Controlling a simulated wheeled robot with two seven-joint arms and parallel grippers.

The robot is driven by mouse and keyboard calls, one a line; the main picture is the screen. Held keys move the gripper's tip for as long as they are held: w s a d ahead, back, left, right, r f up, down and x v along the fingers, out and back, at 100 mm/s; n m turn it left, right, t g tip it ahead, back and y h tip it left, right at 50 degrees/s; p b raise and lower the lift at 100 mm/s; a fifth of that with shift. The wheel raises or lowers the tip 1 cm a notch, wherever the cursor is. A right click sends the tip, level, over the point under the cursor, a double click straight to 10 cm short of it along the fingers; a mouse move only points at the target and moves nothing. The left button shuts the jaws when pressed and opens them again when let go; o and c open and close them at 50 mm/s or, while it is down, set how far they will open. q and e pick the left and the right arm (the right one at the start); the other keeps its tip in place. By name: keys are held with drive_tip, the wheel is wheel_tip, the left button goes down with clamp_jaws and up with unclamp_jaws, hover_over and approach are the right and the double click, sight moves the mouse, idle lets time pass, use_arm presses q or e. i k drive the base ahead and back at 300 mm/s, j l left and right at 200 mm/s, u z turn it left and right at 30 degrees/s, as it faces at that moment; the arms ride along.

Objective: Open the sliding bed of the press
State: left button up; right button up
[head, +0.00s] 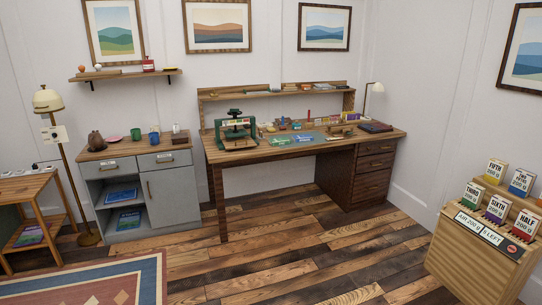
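A dark green press (235,127) stands on the left part of the wooden desk (222,156), across the room. It has an upright frame with a round knob or wheel on top. A lighter wooden or tan part shows low in the frame, near the desk top. It is too small to tell how far the bed is slid out. Neither of my grippers is in view.
A grey cabinet (174,193) stands left of the desk, with a floor lamp (66,165) beside it. A wooden display stand (470,264) with cards is at the front right. A rug (150,278) lies front left. The plank floor (270,255) before the desk is clear.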

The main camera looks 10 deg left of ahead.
sight(229, 143)
drive_tip(key=i+j+u, duration=0.35)
drive_tip(key=i, duration=0.55)
drive_tip(key=i+u, duration=0.4)
drive_tip(key=i, duration=3.35)
